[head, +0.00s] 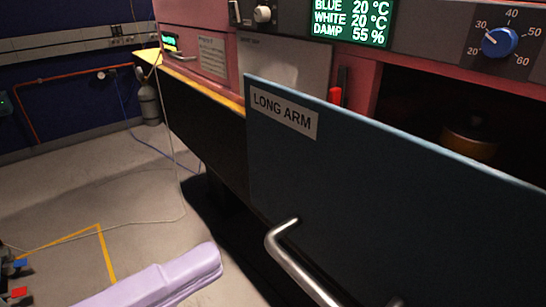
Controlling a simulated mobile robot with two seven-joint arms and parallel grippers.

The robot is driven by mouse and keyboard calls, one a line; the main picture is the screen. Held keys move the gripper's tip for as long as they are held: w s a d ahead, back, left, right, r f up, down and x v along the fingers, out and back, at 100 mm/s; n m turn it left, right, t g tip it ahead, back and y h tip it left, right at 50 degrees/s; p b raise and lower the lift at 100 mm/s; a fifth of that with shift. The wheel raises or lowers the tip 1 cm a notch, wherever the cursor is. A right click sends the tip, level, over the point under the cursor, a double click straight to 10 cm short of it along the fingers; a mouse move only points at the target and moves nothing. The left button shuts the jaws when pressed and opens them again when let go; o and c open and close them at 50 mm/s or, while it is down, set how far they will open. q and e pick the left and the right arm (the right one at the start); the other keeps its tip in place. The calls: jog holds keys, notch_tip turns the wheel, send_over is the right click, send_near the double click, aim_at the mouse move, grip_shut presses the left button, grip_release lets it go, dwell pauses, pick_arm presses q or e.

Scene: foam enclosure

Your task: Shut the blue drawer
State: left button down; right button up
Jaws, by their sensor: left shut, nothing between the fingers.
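The blue drawer (400,200) stands pulled out from the pink cabinet on the right, with a gap behind its front panel. Its front has a "LONG ARM" label (284,114) and a bent metal bar handle (295,265), cut off by the bottom edge. My left gripper (213,259), pale lavender, comes in from the bottom left. It is shut and empty, left of the handle and apart from it in the picture. My right gripper is not in view.
A brownish round object (470,135) sits in the dark opening behind the drawer front. A panel with a green display (350,20) and a blue dial (499,42) is above. A thin cable (184,190) hangs to the floor. Open floor (140,210) lies left.

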aim_at(313, 199)
pick_arm(q)
jog(key=p+x, duration=0.1)
jog(key=x, duration=0.7)
jog(key=shift+a, duration=0.1)
jog(key=shift+w+d, duration=0.35)
jog(key=shift+d, duration=0.1)
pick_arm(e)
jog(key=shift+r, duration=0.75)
